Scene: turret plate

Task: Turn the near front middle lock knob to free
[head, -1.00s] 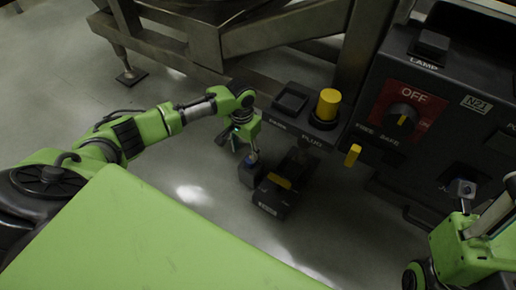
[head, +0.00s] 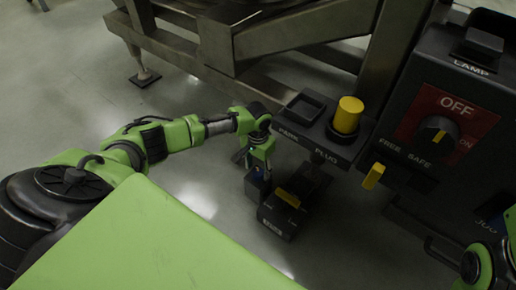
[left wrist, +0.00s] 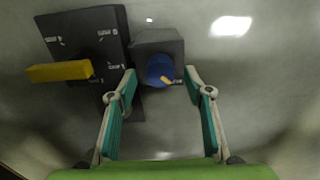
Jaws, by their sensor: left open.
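The lock knob (left wrist: 160,70) is a small blue round knob with an orange-yellow pointer mark, on top of a dark grey block (left wrist: 165,45). The pointer slants toward the lower right in the left wrist view. My left gripper (left wrist: 160,76) is open, with one finger on each side of the knob; I cannot tell whether either touches it. In the head view my left gripper (head: 259,170) reaches down over the block (head: 257,190), and the knob is mostly hidden. My right gripper is not in view; only a green part of my right arm shows at the lower right.
Beside the block stands a dark box with a yellow lever (head: 288,198). Behind it are the PARK and PLUG holders with a yellow plug (head: 347,115). Floor at left is clear.

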